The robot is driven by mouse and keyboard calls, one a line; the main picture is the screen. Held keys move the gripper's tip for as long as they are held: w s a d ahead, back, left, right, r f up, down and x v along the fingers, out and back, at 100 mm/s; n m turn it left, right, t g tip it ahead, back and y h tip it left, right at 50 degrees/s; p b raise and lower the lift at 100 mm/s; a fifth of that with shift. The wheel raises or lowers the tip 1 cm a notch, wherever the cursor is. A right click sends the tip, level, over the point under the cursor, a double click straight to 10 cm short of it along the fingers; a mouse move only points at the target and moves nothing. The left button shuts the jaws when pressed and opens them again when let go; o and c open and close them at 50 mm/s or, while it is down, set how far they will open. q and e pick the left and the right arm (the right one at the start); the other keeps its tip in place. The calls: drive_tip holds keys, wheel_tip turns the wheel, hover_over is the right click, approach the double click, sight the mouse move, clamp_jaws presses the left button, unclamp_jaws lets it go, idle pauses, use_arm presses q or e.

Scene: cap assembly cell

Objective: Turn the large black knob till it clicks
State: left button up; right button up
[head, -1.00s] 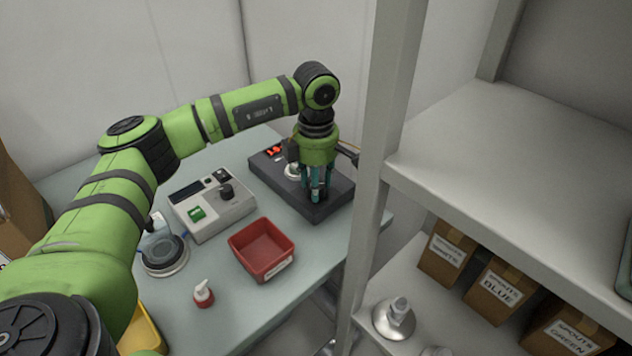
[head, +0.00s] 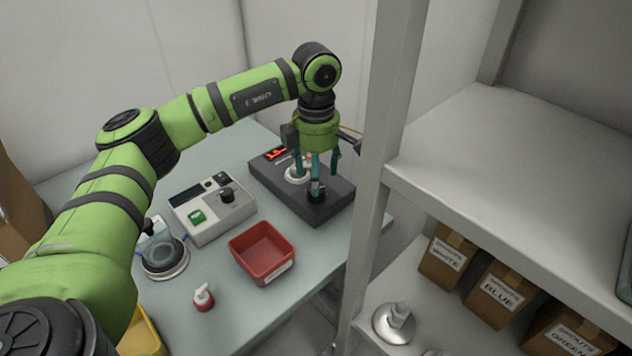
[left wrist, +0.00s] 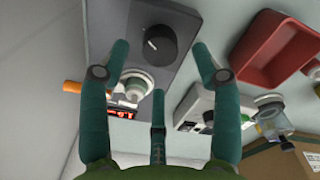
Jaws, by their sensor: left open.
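The large black knob (head: 316,194) sits on the front part of a dark box (head: 330,207). In the left wrist view the knob (left wrist: 160,44) shows whole, with a white mark on its top. My left gripper (head: 317,178) is above the box, its teal fingers pointing down. In the left wrist view my left gripper (left wrist: 160,68) is open and empty, its fingers spread and apart from the knob. In the head view a finger partly hides the knob. My right gripper is not in view.
The dark box also bears a white round fitting (head: 295,174) and a lit red display (head: 275,154). A grey device (head: 238,211) with a smaller black knob, a red bin (head: 236,254) and a small bottle (head: 203,297) stand nearby. A shelf post (head: 372,220) rises close on the right.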

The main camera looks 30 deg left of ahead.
use_arm(q)
wheel_tip(320, 180, up, 8)
drive_tip(key=shift+r, duration=0.2)
idle(0.5)
